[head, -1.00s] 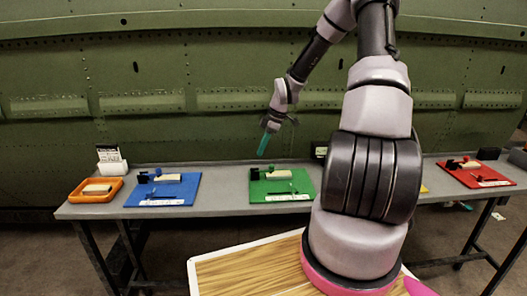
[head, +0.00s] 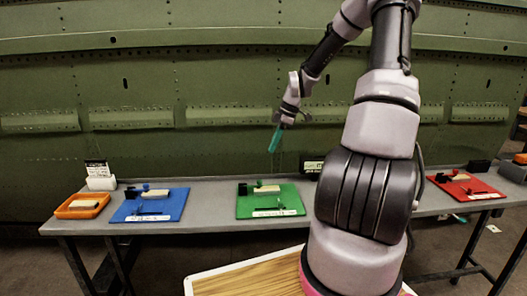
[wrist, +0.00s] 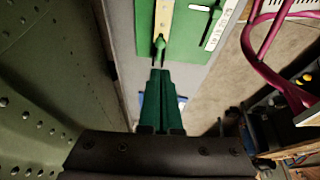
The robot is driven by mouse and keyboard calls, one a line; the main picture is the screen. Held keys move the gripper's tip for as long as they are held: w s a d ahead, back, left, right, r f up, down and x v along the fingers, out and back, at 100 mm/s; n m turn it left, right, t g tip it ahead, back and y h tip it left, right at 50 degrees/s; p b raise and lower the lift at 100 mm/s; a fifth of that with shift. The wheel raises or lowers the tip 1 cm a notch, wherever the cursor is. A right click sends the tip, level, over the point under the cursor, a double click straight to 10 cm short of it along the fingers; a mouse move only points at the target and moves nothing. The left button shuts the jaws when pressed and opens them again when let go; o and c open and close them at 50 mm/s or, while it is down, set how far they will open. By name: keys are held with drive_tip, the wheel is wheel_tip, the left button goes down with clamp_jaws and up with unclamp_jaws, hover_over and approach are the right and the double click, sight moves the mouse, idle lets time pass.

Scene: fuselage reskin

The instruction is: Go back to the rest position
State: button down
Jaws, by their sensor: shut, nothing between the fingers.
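My gripper (head: 274,141) has teal-green fingers and hangs above the table, in front of the green fuselage wall and higher than the green board. It is shut and empty. In the wrist view its fingers (wrist: 161,88) lie side by side, pointing toward the green board (wrist: 198,45). The arm is raised and bent, its forearm running down to the left.
A long grey table (head: 215,196) carries an orange tray (head: 65,213), a blue board (head: 172,206), a green board (head: 292,204) and a red board (head: 484,190). The riveted green fuselage wall (head: 150,80) stands close behind. A wood-topped surface (head: 245,280) lies in front.

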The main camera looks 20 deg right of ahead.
drive_tip(key=shift+s+d+r, duration=0.15)
drive_tip(key=shift+d+r, duration=0.1)
drive_tip(key=shift+d, duration=0.15)
drive_tip(key=s+a+r+m+t+h, duration=0.1)
drive_tip(key=s+a+r+m+t, duration=0.1)
drive_tip(key=s+a+r+m, duration=0.3)
drive_tip(key=s+a+r+m+t+h, duration=0.1)
drive_tip(key=s+a+r+m+t, duration=0.2)
drive_tip(key=s+r+m, duration=1.1)
drive_tip(key=s+a+r, duration=0.2)
drive_tip(key=s+r, duration=0.3)
drive_tip(key=s, duration=0.1)
drive_tip(key=shift+a+r+t, duration=0.3)
drive_tip(key=shift+a+r, duration=0.1)
